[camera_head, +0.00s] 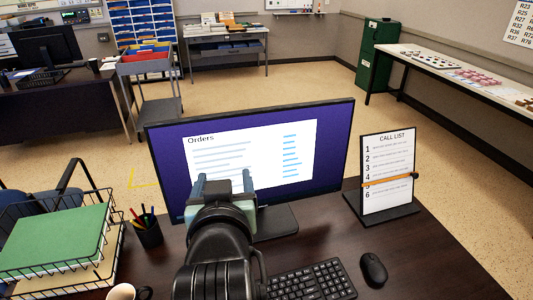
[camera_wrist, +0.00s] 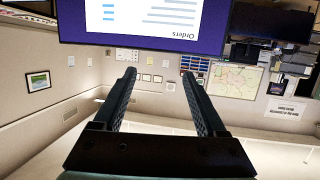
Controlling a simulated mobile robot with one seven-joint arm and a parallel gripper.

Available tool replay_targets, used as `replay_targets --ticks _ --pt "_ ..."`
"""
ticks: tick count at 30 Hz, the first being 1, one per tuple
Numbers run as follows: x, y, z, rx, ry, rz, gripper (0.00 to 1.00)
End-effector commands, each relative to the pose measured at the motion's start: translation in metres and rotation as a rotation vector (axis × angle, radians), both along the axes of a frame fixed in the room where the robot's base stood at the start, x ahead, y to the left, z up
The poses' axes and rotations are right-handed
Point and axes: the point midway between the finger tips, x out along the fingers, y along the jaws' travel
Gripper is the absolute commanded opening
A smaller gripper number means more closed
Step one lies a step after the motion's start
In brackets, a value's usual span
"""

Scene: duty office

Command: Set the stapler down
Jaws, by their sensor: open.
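My gripper (camera_head: 223,184) is raised in front of the monitor (camera_head: 335,140) on the dark desk in the head view. In the wrist view my gripper (camera_wrist: 160,100) has its two fingers spread wide apart, with nothing between them. That view looks past the fingers at the room's walls, with the monitor screen (camera_wrist: 150,22) upside down at the top. I see no stapler in either view. My arm covers part of the desk in the head view, so what lies behind it is hidden.
On the desk (camera_head: 430,262) are a keyboard (camera_head: 310,280), a mouse (camera_head: 373,269), a call list stand (camera_head: 388,170), a pen cup (camera_head: 147,232), a mug (camera_head: 121,292) and a wire tray (camera_head: 22,270) with a green folder (camera_head: 60,238). Bare desk shows at the right.

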Motion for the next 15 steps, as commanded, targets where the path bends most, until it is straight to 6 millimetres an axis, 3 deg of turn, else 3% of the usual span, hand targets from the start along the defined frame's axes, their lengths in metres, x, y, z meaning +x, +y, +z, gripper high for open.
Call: replay_targets --ticks 1,3,6,10,12,15 --pt "0.001 -0.01 0.056 0.02 -0.162 -0.018 0.74" --pt "-0.008 -0.024 0.125 0.042 -0.371 -0.04 0.74" --pt "-0.038 -0.042 0.21 0.064 -0.644 -0.067 0.74" --pt "-0.086 -0.058 0.285 0.08 -0.914 -0.094 0.74" --pt "-0.107 -0.064 0.308 0.083 -1.01 -0.104 0.74" --pt "-0.124 -0.068 0.325 0.086 -1.085 -0.111 0.74"
